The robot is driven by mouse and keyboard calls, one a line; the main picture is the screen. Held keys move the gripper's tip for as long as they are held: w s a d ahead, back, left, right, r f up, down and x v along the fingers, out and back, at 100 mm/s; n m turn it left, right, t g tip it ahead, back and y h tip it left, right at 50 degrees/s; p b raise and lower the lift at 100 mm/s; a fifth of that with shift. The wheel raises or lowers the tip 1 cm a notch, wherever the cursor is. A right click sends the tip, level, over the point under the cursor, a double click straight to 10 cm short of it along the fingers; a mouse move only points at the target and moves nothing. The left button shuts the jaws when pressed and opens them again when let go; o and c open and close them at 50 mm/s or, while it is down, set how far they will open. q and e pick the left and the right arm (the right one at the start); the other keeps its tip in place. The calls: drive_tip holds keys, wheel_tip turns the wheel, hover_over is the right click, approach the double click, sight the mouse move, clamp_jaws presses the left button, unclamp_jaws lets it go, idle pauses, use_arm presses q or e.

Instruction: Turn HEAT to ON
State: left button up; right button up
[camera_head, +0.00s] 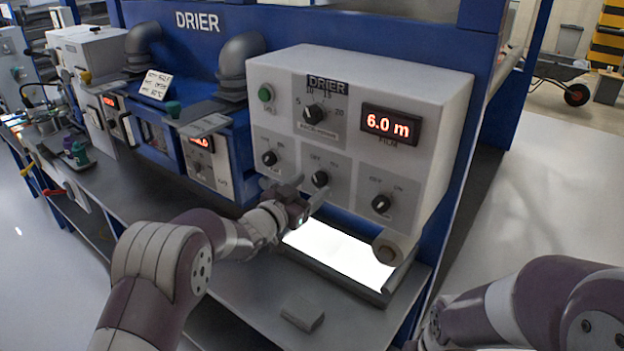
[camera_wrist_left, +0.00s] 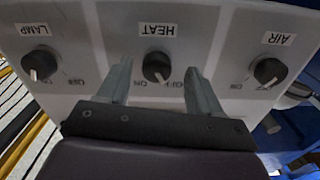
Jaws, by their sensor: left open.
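The HEAT knob (camera_head: 320,178) is the middle black knob in the lower row of the white drier panel. The wrist view shows it upside down, with the HEAT knob (camera_wrist_left: 157,67) below its label (camera_wrist_left: 157,30). Its white pointer mark leans toward the OFF side. My left gripper (camera_head: 306,192) is at the panel by this knob. In the wrist view my left gripper (camera_wrist_left: 158,76) is open, with one finger on each side of the knob and visible gaps. My right arm (camera_head: 520,305) is at the lower right; its gripper does not show.
The AIR knob (camera_head: 268,157) and LAMP knob (camera_head: 381,203) flank the HEAT knob. Above are a green button (camera_head: 265,93), a dial (camera_head: 314,114) and a "6.0 m" display (camera_head: 391,124). A lit tray (camera_head: 340,252) and a grey block (camera_head: 302,313) are below.

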use_arm(q)
drive_tip(key=shift+w+d, duration=0.3)
drive_tip(key=shift+w, duration=0.1)
drive_tip(key=shift+w+d, duration=0.2)
drive_tip(key=shift+d, duration=0.2)
drive_tip(key=shift+a, duration=0.1)
drive_tip(key=c, duration=1.1)
drive_tip(key=shift+o, duration=0.2)
drive_tip(key=shift+f+m+b, duration=0.1)
drive_tip(key=shift+m+b, duration=0.2)
drive_tip(key=shift+b, duration=0.25)
drive_tip(key=m+b, duration=0.7)
drive_tip(key=b, duration=0.2)
drive_tip(key=shift+a, duration=0.1)
drive_tip(key=shift+r+m+b, duration=0.15)
drive_tip(key=shift+m+b, duration=0.7)
drive_tip(key=shift+m, duration=0.25)
drive_tip(key=shift+r+m+b, duration=0.1)
drive_tip(key=shift+m+b, duration=0.7)
drive_tip(key=shift+m, duration=0.3)
